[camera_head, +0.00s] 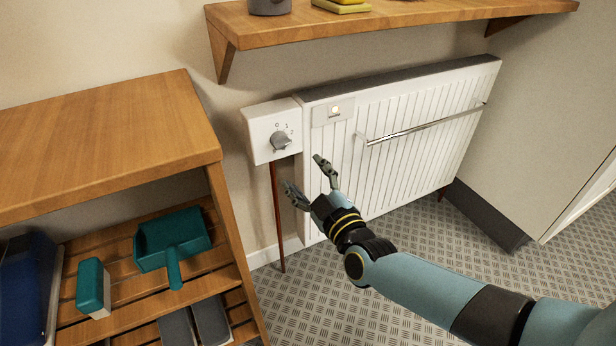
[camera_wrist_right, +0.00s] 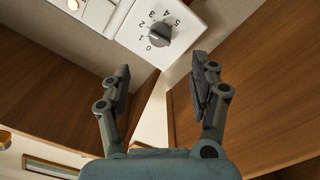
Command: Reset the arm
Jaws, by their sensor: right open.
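My right arm comes in from the lower right of the head view. Its gripper (camera_head: 308,182) is open and empty, in front of the white radiator (camera_head: 420,140) and a little below the control box (camera_head: 262,140) with a grey knob (camera_head: 281,141). In the right wrist view, the two fingers of the gripper (camera_wrist_right: 163,75) stand apart with nothing between them. The grey knob (camera_wrist_right: 159,34) and its numbered dial show just beyond the fingertips, apart from them. My left gripper is not in view.
A wooden shelf unit (camera_head: 110,130) stands at the left, holding a teal dustpan (camera_head: 172,240) and a teal brush (camera_head: 92,285). A wooden wall shelf (camera_head: 400,17) hangs above the radiator. A metal rail (camera_head: 425,124) crosses the radiator's front. The patterned floor (camera_head: 330,300) is clear below.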

